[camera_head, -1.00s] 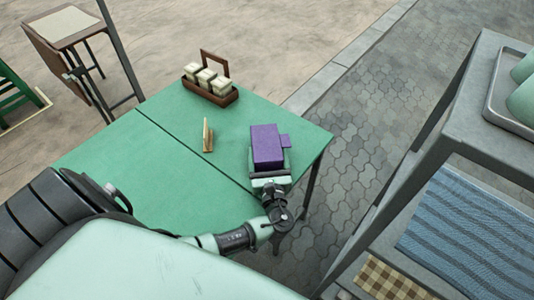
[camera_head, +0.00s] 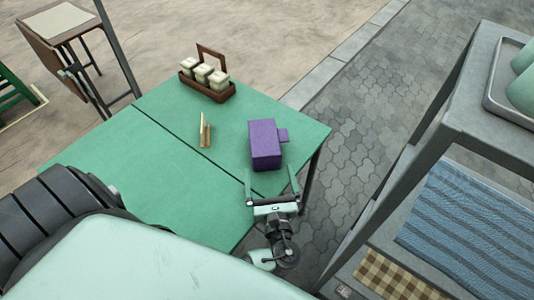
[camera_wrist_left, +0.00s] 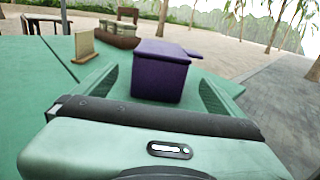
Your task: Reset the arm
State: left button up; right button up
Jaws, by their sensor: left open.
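My left gripper (camera_head: 271,186) is open and empty at the near right edge of the green table (camera_head: 190,185). Its two fingers are spread wide and point toward a purple box (camera_head: 265,146) with a small side tab. The box stands on the table just beyond the fingertips, apart from them. In the left wrist view the purple box (camera_wrist_left: 160,72) sits ahead, between the spread fingers (camera_wrist_left: 155,88). My right gripper is not in view.
A brown caddy (camera_head: 215,94) with several pale-lidded jars stands at the table's far edge. A small wooden stand (camera_head: 205,131) is left of the box. A grey shelf (camera_head: 468,110) with cloths and a tray stands at right, across a paved gap.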

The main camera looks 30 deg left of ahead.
pick_arm(q)
jog(key=shift+v, duration=1.1)
